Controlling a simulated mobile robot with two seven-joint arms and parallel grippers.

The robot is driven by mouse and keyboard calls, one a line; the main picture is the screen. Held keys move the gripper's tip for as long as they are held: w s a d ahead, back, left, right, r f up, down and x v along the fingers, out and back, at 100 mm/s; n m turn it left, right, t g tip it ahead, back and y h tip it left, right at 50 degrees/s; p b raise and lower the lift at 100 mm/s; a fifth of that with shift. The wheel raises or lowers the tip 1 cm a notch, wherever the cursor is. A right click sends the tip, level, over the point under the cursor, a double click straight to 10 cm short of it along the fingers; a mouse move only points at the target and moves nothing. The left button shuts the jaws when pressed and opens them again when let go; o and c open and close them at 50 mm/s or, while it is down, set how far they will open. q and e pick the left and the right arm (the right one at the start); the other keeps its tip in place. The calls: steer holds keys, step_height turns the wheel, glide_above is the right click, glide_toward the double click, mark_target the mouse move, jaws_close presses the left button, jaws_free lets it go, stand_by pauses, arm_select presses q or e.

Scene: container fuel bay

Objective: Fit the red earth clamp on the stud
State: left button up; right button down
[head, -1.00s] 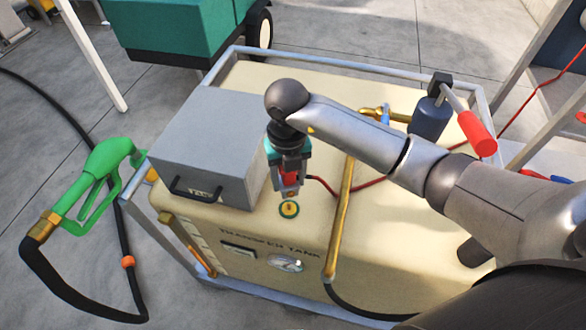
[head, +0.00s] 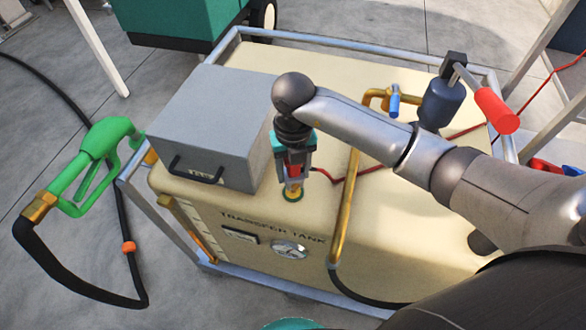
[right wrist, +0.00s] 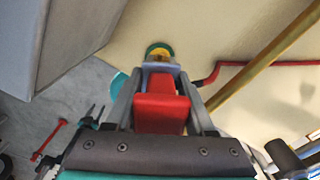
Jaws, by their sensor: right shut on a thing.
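The red earth clamp (head: 293,170) is held between the fingers of my right gripper (head: 293,184), which points down at the tank top. In the right wrist view, the clamp (right wrist: 161,108) fills the space between the fingers of the gripper (right wrist: 162,82), its grey nose pointing at the stud. The stud (head: 293,195), with a green and yellow ring, is on the tank top right under the fingertips; it also shows in the right wrist view (right wrist: 159,49). The clamp's nose overlaps the ring's edge; I cannot tell whether it touches. My left gripper is not in view.
A grey box (head: 212,125) stands on the cream transfer tank (head: 400,255), close left of my right gripper. A brass pipe (head: 345,205) rises to its right. The clamp's red cable (head: 345,178) runs right. A green fuel nozzle (head: 95,150) is at the left.

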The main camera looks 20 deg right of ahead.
steer(key=shift+f, duration=0.2)
stand_by(0.8)
steer(key=shift+f, duration=0.1)
steer(key=shift+f+b, duration=0.6)
steer(key=shift+f, duration=0.05)
steer(key=shift+f+b, duration=0.4)
steer(key=shift+f, duration=0.35)
stand_by(0.7)
steer(key=shift+c, duration=0.9)
jaws_free()
steer(key=shift+r, duration=0.1)
